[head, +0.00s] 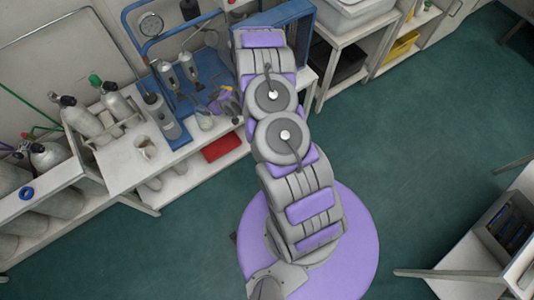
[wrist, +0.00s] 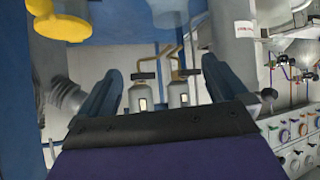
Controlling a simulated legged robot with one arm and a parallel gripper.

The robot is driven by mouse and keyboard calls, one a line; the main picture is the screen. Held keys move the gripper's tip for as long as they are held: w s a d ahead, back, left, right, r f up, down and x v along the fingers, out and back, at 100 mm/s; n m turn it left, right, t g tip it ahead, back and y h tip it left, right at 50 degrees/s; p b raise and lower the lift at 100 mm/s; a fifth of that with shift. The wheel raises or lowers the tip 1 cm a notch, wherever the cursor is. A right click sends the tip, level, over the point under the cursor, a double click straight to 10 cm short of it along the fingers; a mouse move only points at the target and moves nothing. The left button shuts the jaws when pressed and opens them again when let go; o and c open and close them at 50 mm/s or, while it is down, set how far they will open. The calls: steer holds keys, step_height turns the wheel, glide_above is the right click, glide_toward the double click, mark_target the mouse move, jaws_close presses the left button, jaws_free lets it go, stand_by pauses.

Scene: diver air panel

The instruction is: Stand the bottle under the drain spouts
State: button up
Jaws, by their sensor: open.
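My gripper (wrist: 162,70) is open in the wrist view, with its two blue fingers spread apart and nothing seen held between them. Beyond the fingers are two small grey canisters (wrist: 142,97) with pale labels and thin pipes above. In the head view my gripper (head: 224,101) is small and partly hidden beside my arm, over the bench by the blue panel. A small pale vessel (head: 205,121), perhaps the bottle, stands at the blue base close to the gripper. I cannot clearly make out the drain spouts; two upright cylinders with piping (head: 168,75) stand on the panel.
A gauge (head: 151,24) sits on the blue pipe frame. A red box (head: 221,146) is below. The green floor (head: 400,150) at right is clear.

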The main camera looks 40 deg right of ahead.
steer(key=s+r+m+g+h, duration=0.1)
steer(key=s+r+g+h, duration=0.15)
steer(key=s+r, duration=0.65)
steer(key=s+r+m+g+h, duration=0.1)
steer(key=s+r+g, duration=0.2)
steer(key=r, duration=1.2)
steer(key=s+a+r+m+g, duration=0.1)
steer(key=s+r, duration=0.4)
steer(key=s, duration=0.6)
steer(key=s+a+r+g, duration=0.2)
steer(key=s+r, duration=0.3)
steer(key=s, duration=0.7)
steer(key=s+a+r+m+g, duration=0.1)
steer(key=s+r+g, duration=0.2)
steer(key=s, duration=0.9)
step_height(320, 180, up, 2)
steer(key=shift+s+a+m, duration=0.15)
steer(key=shift+m, duration=0.15)
steer(key=shift+f, duration=0.1)
